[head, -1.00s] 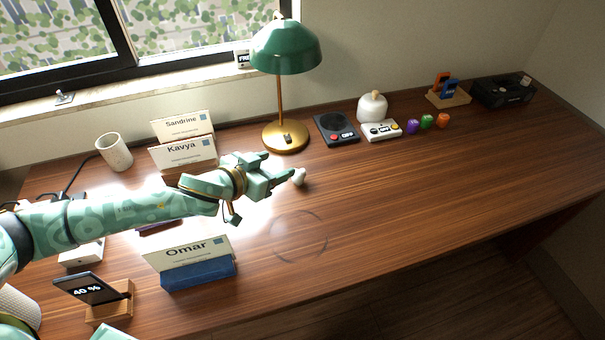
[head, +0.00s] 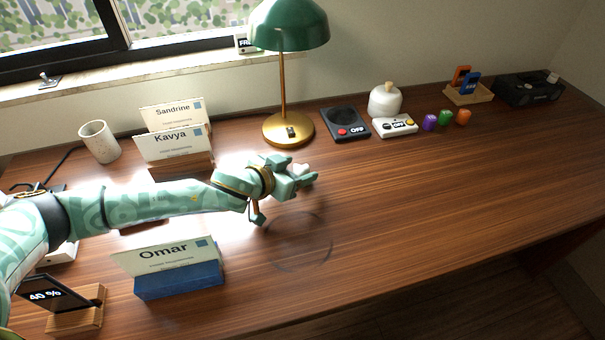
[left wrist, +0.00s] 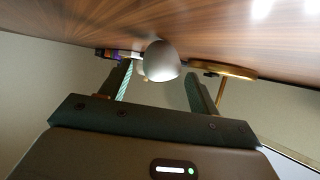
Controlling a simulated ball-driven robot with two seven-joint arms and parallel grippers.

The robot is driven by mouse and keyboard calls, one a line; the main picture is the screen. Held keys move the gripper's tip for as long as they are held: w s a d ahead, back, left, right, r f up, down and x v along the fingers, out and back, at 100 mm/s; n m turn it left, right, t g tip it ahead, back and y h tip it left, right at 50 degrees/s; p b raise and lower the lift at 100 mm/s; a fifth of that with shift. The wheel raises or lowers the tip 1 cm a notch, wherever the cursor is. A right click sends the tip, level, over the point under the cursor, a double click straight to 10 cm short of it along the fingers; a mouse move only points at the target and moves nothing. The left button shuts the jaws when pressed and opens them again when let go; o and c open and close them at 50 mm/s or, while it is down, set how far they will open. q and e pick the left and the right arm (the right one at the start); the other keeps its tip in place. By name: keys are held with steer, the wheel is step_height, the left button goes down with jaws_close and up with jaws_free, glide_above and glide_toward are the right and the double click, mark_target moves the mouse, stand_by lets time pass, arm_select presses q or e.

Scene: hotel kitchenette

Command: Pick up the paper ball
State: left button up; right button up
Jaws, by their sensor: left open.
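The paper ball (head: 300,168) is a small whitish ball on the wooden desk in front of the lamp, partly hidden by my left gripper in the head view. In the left wrist view the ball (left wrist: 163,62) looks grey and sits in the gap between the fingers. My left gripper (head: 304,172) is open, with its fingers on either side of the ball. Its two fingers (left wrist: 160,76) show apart in the left wrist view, and I cannot tell whether either touches the ball. My right gripper is not in view.
A green lamp with a brass base (head: 288,129) stands behind the gripper. Name cards, Kavya (head: 172,148) and Omar (head: 165,257), a cup (head: 99,142) and a phone stand (head: 78,312) are at left. Switch boxes (head: 345,124) stand behind right. The desk's right front is clear.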

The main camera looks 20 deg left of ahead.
mark_target(295, 172)
arm_select(q)
steer(key=shift+r, duration=0.15)
steer(key=shift+c, duration=0.6)
steer(key=c, duration=0.9)
steer(key=shift+c, duration=0.2)
